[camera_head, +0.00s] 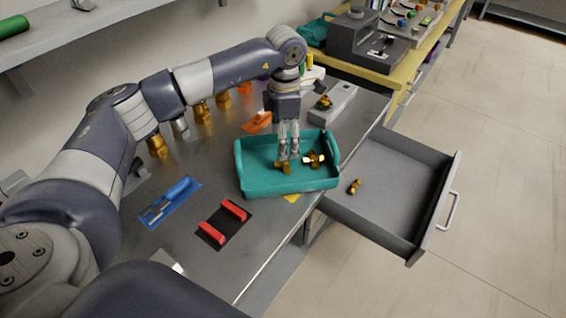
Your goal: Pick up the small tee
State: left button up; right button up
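A teal tray (287,187) stands on the grey workbench. Brass fittings lie in it: one (283,167) under my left fingertips and a larger, branched one (315,159) to the right. Another small brass piece (354,187) lies in the open drawer. I cannot tell for sure which is the small tee. My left gripper (289,157) points straight down into the tray, its fingertips just above or at the first fitting. The fingers look narrowly apart, but whether they hold anything is unclear. My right gripper is not in view.
The grey drawer (410,231) is pulled out right of the bench. A blue tool holder (170,202) and red blocks on a black plate (223,222) lie left and in front of the tray. Orange parts and a grey block (340,101) stand behind it.

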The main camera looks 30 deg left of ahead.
aim_at(282, 164)
pick_arm(q)
notch_tip(282, 164, down, 2)
jog(key=shift+s+d+f, duration=0.15)
jog(key=shift+f, duration=0.1)
jog(key=f, duration=0.1)
jog(key=f+p, duration=0.1)
jog(key=f, duration=0.2)
jog(key=shift+w+a+f+p, duration=0.2)
jog(key=shift+w+p, duration=0.05)
jog(key=shift+p, duration=0.05)
jog(key=shift+f, duration=0.45)
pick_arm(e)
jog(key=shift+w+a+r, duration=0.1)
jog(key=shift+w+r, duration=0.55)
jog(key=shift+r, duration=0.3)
pick_arm(q)
jog(key=c, duration=1.3)
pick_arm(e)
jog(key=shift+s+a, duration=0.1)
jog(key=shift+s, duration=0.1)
